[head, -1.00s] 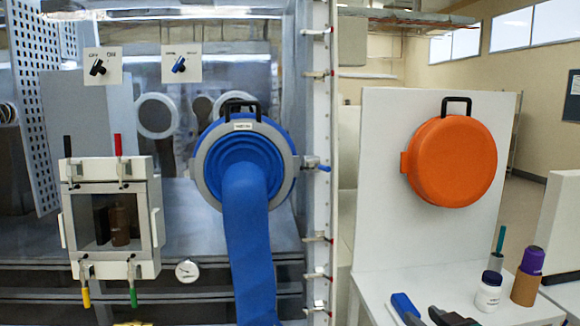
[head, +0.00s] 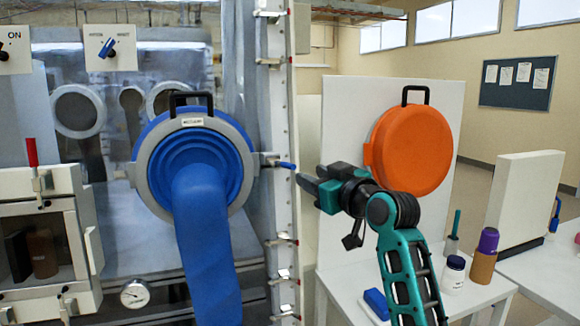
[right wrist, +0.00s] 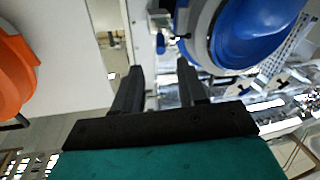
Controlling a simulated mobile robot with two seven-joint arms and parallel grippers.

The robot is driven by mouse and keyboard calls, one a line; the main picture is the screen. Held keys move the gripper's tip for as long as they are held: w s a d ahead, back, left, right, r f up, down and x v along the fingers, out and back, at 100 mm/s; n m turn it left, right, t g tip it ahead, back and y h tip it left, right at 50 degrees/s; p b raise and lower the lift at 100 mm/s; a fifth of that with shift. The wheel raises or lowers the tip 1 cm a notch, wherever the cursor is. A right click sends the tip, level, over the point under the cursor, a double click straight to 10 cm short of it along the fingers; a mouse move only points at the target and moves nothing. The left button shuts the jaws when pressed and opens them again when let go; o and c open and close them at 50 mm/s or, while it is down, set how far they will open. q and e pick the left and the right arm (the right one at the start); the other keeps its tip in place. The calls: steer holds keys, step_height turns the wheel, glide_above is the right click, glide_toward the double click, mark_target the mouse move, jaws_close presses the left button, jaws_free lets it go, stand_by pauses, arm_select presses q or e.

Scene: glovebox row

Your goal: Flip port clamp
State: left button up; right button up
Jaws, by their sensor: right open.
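The port clamp (head: 284,165) with its blue lever sits at the right edge of the grey ring of the glove port (head: 193,155). Its lever points right, roughly level. In the right wrist view a small blue piece that looks like the lever (right wrist: 160,44) shows ahead, beyond the fingertips. My right gripper (head: 304,183) is open and empty, just right of and slightly below the lever, with a small gap in the picture. In the right wrist view its two fingers (right wrist: 160,72) are spread apart. My left gripper is out of view.
An orange round cover (head: 412,150) hangs on a white panel right of my gripper. A white bottle (head: 453,276) and a purple-topped brown cylinder (head: 484,257) stand on the white table. A hatch box (head: 45,240) is at left. A clamp-lined post (head: 272,110) stands beside the port.

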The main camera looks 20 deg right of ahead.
mark_target(292, 168)
steer(key=x, duration=0.9)
steer(key=shift+p, duration=0.4)
jaws_close()
